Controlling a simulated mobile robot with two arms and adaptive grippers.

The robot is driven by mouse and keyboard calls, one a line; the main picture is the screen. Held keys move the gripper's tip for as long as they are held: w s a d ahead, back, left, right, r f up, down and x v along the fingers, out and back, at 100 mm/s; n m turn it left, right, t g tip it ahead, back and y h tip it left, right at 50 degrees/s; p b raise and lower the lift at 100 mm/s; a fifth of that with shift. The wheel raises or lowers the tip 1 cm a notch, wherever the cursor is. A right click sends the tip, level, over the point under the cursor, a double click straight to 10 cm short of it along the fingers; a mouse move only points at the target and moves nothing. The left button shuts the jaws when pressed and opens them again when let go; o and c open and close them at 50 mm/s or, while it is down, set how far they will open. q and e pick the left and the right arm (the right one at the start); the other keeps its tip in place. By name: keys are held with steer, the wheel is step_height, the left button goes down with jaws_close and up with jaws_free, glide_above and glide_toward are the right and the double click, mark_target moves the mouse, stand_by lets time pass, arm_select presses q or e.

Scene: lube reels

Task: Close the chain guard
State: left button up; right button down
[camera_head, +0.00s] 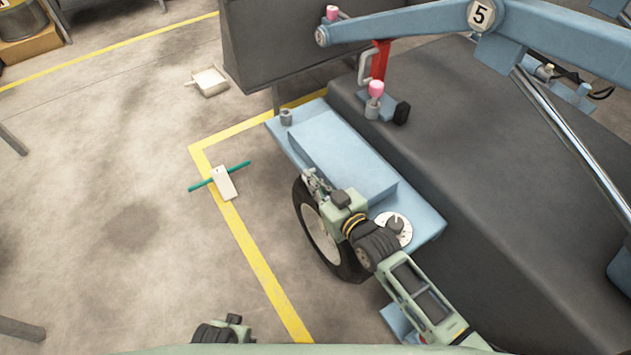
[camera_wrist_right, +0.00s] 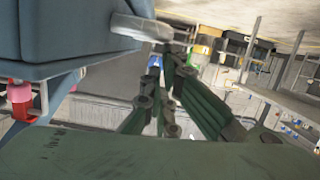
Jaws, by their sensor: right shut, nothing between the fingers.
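A light blue housing (camera_head: 345,160) with a raised box-like cover lies along the machine's side above a wheel. I cannot tell for sure which part is the chain guard or whether it is open. My right gripper (camera_head: 311,180) is shut and empty at the housing's left edge, above the wheel. In the right wrist view its fingers (camera_wrist_right: 160,65) are together, close to a pale rounded part (camera_wrist_right: 140,28) under a blue body; contact is unclear. Part of my left gripper (camera_head: 234,328) shows at the bottom edge; its fingers are not visible.
A wheel (camera_head: 318,235) and a white dial (camera_head: 397,230) are close to my right gripper. A dark grey block (camera_head: 480,150) fills the right, under a blue arm (camera_head: 410,22). A white tag with a green rod (camera_head: 223,183) and a small tray (camera_head: 209,81) lie on open floor.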

steer(key=shift+s, duration=0.1)
steer(key=shift+s+d, duration=0.25)
steer(key=shift+s, duration=0.05)
steer(key=v, duration=1.1)
steer(key=shift+d, duration=0.1)
